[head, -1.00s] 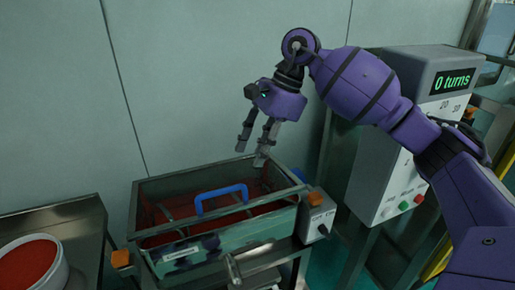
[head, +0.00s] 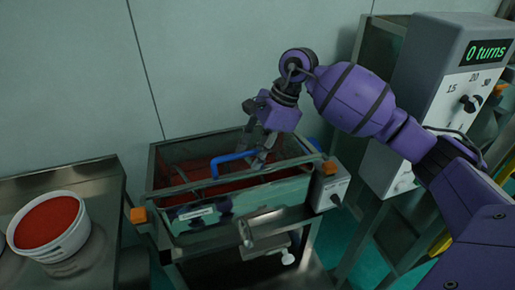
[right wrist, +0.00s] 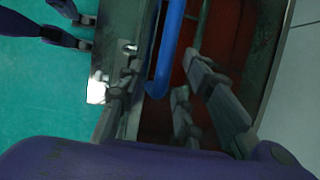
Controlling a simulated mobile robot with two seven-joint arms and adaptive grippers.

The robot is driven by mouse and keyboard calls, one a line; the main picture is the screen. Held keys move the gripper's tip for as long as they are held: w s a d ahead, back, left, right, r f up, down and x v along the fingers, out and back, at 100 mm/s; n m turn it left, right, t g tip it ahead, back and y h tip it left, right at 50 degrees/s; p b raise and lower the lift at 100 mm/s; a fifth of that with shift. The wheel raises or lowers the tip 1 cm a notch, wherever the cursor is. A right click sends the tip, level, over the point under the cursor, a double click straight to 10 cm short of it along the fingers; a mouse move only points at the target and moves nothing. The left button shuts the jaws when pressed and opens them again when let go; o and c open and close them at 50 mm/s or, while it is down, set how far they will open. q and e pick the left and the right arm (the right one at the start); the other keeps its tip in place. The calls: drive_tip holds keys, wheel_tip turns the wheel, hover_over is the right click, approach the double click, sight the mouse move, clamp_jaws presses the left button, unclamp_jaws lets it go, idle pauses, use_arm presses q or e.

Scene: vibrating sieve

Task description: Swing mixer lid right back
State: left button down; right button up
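The mixer is an open-topped metal box (head: 165,178) with red material inside and bars across its top. A blue handle (head: 228,156) stands on the top; it also runs down the right wrist view (right wrist: 167,45). My right gripper (head: 262,160) is low over the box, at the right end of the blue handle. In the right wrist view its fingers (right wrist: 160,85) are spread on either side of the handle; contact is not clear. Dark purple parts at that view's top left may be my left gripper, but its state is unclear.
A white tub of red material (head: 48,228) stands on a metal table (head: 105,185) at the left. A grey control box (head: 328,187) sits at the box's right end. A "0 turns" display panel (head: 450,75) stands at the right. Orange blocks mark the box corners.

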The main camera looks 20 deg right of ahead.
drive_tip(key=shift+c, duration=0.3)
clamp_jaws()
drive_tip(key=shift+r, duration=0.15)
drive_tip(key=shift+w+r, duration=0.4)
drive_tip(key=shift+r, duration=0.35)
drive_tip(key=shift+w+r, duration=0.35)
drive_tip(key=shift+r, duration=0.45)
drive_tip(key=shift+w+r, duration=0.4)
drive_tip(key=shift+r, duration=0.35)
use_arm(q)
drive_tip(key=shift+s+a+f, duration=0.1)
drive_tip(key=shift+s+f, duration=0.4)
drive_tip(key=shift+f, duration=0.05)
use_arm(e)
drive_tip(key=shift+w+r, duration=0.8)
drive_tip(key=shift+r, duration=0.2)
drive_tip(key=shift+w+r, duration=0.75)
drive_tip(key=shift+r, duration=0.2)
use_arm(q)
drive_tip(key=shift+b, duration=0.3)
